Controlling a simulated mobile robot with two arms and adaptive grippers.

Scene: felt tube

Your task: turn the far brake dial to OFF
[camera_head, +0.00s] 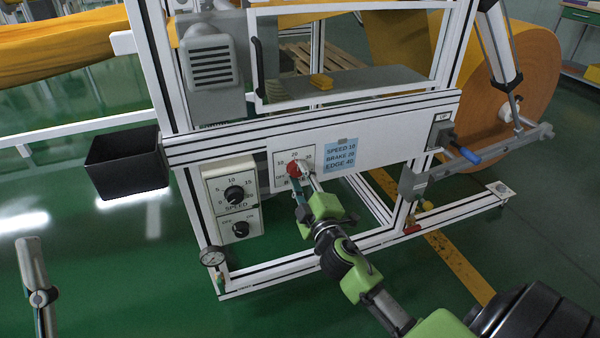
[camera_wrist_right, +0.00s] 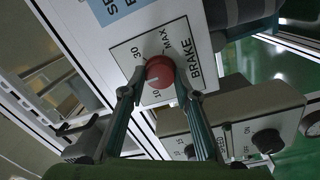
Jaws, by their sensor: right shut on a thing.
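The brake dial is a red round knob (camera_head: 293,169) on a white square plate marked BRAKE, on the white front beam of the machine. In the wrist view the knob (camera_wrist_right: 159,72) has the marks 10, 30 and MAX around it. My right gripper (camera_head: 302,180) reaches up to it from below right. Its two fingers (camera_wrist_right: 160,84) stand on either side of the knob, shut on it. I cannot make out where the knob points; part of the scale is hidden by the fingers.
A blue card (camera_head: 341,155) reading SPEED 10, BRAKE 20, EDGE 40 is right of the dial. A box with black knobs (camera_head: 230,195), one labelled SPEED, hangs at left. A black bin (camera_head: 127,170) sticks out left. A blue-handled lever (camera_head: 470,156) is at right.

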